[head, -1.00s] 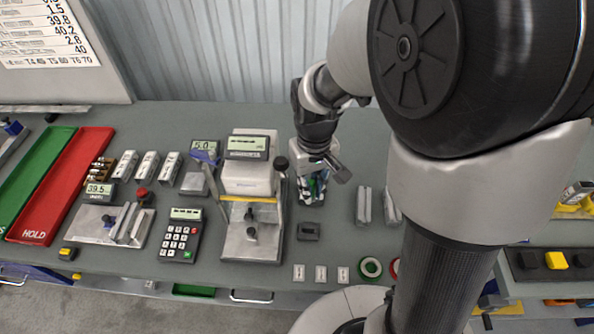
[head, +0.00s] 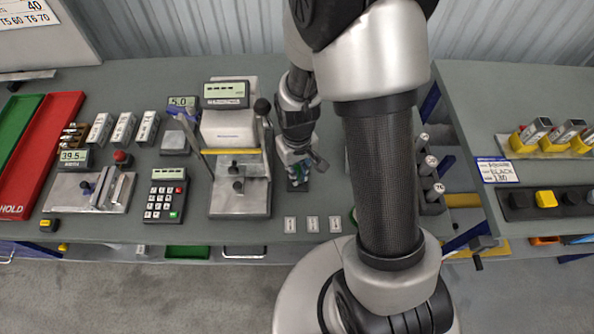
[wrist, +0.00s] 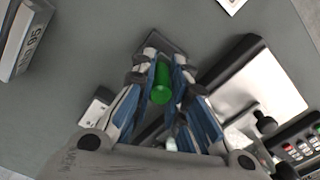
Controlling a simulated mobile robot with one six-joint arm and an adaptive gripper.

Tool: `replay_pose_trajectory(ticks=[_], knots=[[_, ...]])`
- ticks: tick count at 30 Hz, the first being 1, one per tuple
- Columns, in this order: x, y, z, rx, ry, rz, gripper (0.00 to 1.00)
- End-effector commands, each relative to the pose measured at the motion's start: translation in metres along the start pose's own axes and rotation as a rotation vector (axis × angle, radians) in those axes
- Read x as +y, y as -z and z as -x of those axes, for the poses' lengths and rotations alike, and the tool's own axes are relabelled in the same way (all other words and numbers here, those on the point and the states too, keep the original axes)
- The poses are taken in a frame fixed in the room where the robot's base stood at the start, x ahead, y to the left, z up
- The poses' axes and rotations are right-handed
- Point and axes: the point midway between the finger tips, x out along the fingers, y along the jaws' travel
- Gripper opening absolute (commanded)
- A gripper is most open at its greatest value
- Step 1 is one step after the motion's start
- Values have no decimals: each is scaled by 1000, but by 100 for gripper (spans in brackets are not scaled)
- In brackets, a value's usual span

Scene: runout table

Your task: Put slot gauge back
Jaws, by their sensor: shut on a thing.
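My gripper (head: 298,170) points down over the table, just right of the silver lever press. In the wrist view its blue-padded fingers (wrist: 170,92) are shut on a green cylindrical piece (wrist: 161,84), which I take to be the slot gauge. Its lower part is hidden between the fingers.
The lever press (head: 240,195) stands close on the left, with a keypad (head: 166,195) beyond it. Several white labels (head: 313,224) lie along the front edge. Round bars in a dark rack (head: 432,188) stand to the right, partly behind my arm.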

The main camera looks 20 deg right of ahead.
Motion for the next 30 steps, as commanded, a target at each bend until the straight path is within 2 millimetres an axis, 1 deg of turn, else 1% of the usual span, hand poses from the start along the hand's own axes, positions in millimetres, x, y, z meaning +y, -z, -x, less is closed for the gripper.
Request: replay_pose_trajectory(ticks=[6,15,16,18,25,30], knots=[[0,1,1,2,0,0,0],[0,0,-9,1,0,0,0],[0,0,-9,1,0,0,14],[0,0,-8,1,0,0,19],[0,0,-8,1,0,0,34],[0,0,-8,1,0,0,34]])
